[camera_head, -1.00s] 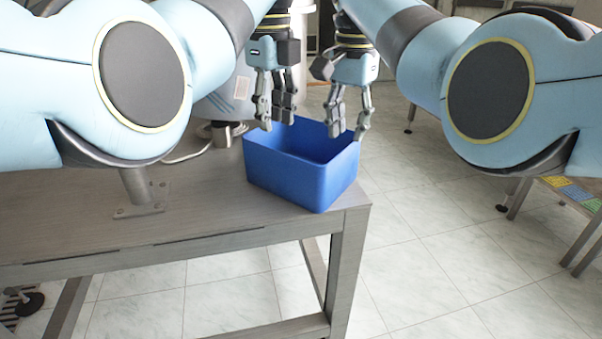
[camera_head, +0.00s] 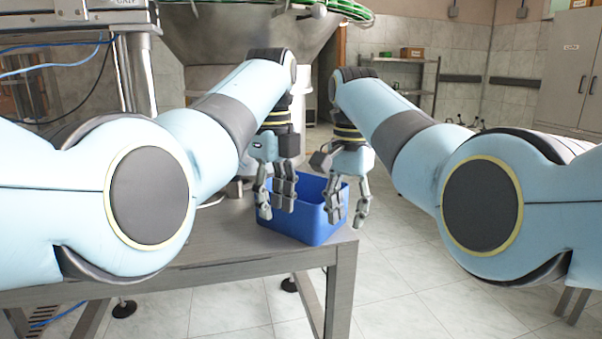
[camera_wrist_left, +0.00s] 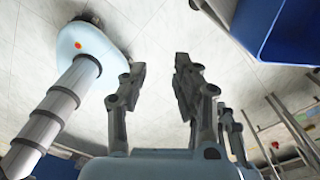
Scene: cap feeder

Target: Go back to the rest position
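My left gripper (camera_head: 274,198) points down at the blue bin's left side in the head view. Its fingers are spread, with nothing between them. The left wrist view (camera_wrist_left: 158,62) also shows those fingers apart over bare floor. My right gripper (camera_head: 346,215) hangs down by the bin's right side, its fingers apart and empty. Both grippers hide parts of the blue bin (camera_head: 308,228), and I cannot tell their exact height over it. In the left wrist view the bin (camera_wrist_left: 285,35) is at the upper right, clear of the fingers.
The bin stands at the right end of a grey table (camera_head: 225,245). A large metal hopper (camera_head: 235,35) stands behind. A shelf (camera_head: 405,70) and grey cabinet (camera_head: 565,70) are at the back right. Tiled floor lies open right of the table.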

